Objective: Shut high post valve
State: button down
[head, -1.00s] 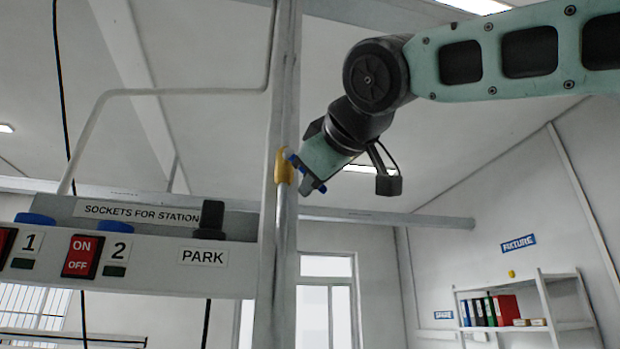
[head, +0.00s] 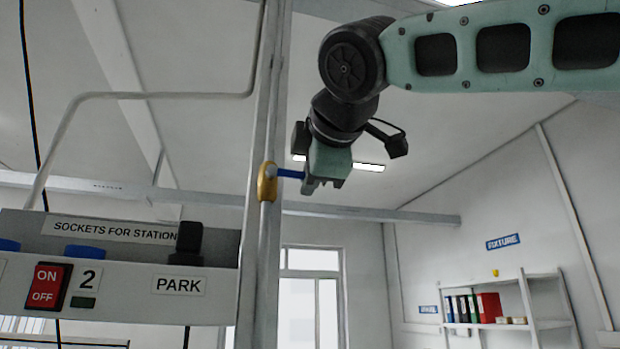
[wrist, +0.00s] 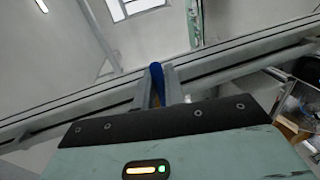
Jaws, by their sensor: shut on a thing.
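The high post valve has a yellow body (head: 267,182) on the upright grey post and a blue lever (head: 289,174). The lever sticks out sideways to the right of the post, about level. My gripper (head: 322,183) is just right of the valve, shut on the lever's outer end, which it partly hides. In the wrist view, the blue lever (wrist: 157,72) shows between the two grey fingers (wrist: 160,88). The yellow body is mostly hidden there.
The grey post (head: 258,240) stands close left of my gripper. A socket panel marked PARK (head: 178,285) is left of the post. A shelf with binders (head: 473,308) is far off at lower right. The space right of the post is open.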

jog(key=shift+r, duration=0.15)
dwell(0.4)
jog(key=c, duration=1.6)
grip_release()
jog(key=shift+o, duration=0.2)
jog(key=b+v, duration=0.4)
jog(key=v, duration=1.3)
jog(key=shift+s, duration=0.25)
jog(key=shift+r, duration=0.1)
